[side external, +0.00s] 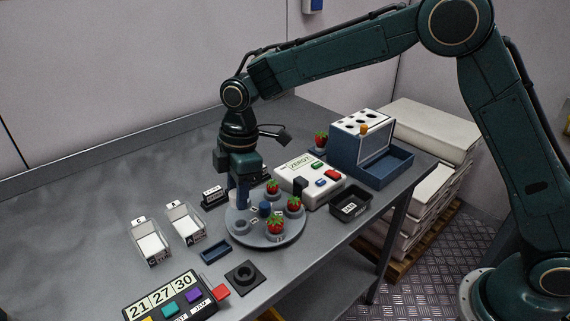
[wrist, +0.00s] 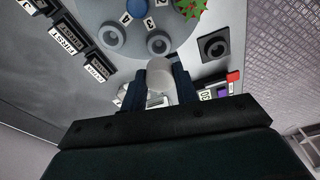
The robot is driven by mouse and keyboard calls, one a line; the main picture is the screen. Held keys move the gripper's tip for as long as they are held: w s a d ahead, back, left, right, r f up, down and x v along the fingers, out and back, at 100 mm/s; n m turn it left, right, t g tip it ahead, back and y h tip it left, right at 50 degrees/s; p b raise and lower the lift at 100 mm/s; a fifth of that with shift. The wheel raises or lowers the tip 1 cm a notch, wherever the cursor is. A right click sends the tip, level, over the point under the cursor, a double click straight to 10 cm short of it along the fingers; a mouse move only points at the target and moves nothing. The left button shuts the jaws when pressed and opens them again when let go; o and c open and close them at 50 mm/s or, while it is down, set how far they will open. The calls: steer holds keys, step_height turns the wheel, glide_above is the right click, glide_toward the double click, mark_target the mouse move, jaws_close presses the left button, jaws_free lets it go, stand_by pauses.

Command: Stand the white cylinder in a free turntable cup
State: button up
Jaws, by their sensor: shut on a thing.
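The white cylinder (wrist: 160,73) shows in the wrist view, upper end toward the camera, between the blue fingers of my gripper (wrist: 158,84). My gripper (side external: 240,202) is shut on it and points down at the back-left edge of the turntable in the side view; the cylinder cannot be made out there. The grey round turntable (side external: 270,241) has a blue hub (side external: 264,209) and carries several strawberries in cups on its right and front. An empty cup (side external: 242,227) is at its left. The wrist view shows two empty cups, one (wrist: 158,43) just beyond the cylinder and another (wrist: 110,9) further left.
A black square socket (side external: 242,275) and a small blue tray (side external: 216,250) lie in front of the turntable. Two clear racks (side external: 153,246) stand left. A white button box (side external: 309,178), a black JAM tray (side external: 350,207) and a blue dispenser (side external: 361,145) stand right.

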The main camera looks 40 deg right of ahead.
steer(key=shift+f, duration=0.15)
steer(key=shift+f, duration=2.3)
steer(key=shift+f, duration=0.35)
steer(key=o, duration=1)
steer(key=shift+o, duration=0.2)
steer(key=shift+r, duration=3.55)
